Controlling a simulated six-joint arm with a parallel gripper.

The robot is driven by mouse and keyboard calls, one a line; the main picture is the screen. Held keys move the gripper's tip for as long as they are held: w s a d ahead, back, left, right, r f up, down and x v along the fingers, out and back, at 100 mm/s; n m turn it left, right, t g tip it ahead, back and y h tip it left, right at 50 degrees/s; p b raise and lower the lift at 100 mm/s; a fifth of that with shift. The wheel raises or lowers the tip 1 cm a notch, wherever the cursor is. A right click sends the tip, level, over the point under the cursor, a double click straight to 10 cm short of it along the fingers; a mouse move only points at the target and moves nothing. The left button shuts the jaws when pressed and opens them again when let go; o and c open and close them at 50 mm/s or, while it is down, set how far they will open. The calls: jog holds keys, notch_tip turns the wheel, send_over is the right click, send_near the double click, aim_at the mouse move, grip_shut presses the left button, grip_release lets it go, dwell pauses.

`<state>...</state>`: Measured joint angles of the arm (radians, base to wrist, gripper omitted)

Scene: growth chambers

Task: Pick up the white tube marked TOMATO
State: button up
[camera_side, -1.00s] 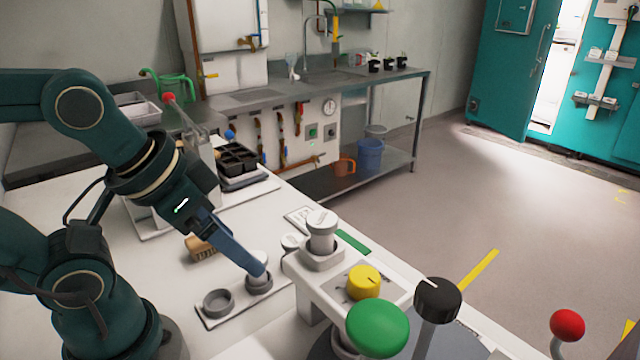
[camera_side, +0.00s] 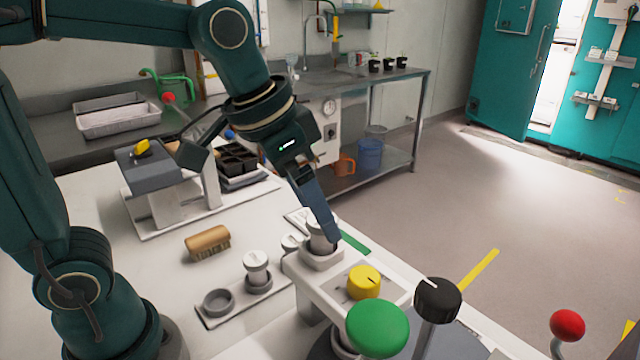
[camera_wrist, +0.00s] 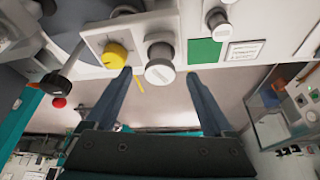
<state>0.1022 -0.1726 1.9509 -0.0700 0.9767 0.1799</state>
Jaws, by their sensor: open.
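A white capped tube (camera_side: 316,244) stands upright in a grey socket on the raised white panel. It also shows in the wrist view (camera_wrist: 159,72), where my open gripper (camera_wrist: 160,76) has one finger on each side of it, with gaps visible. In the side view my gripper (camera_side: 328,234) reaches down at the tube and partly covers it. A second white tube (camera_side: 256,266) stands in the two-place tray (camera_side: 214,321) at front left, beside an empty ring. I cannot read TOMATO on either tube.
A yellow knob (camera_side: 364,282), a green button (camera_side: 378,328) and a black knob (camera_side: 437,298) stand close on the right. A wooden brush (camera_side: 207,242) lies on the clear white table.

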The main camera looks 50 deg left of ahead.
aim_at(322, 238)
jog(key=shift+x, duration=1.75)
grip_shut()
jog(key=shift+r, duration=0.1)
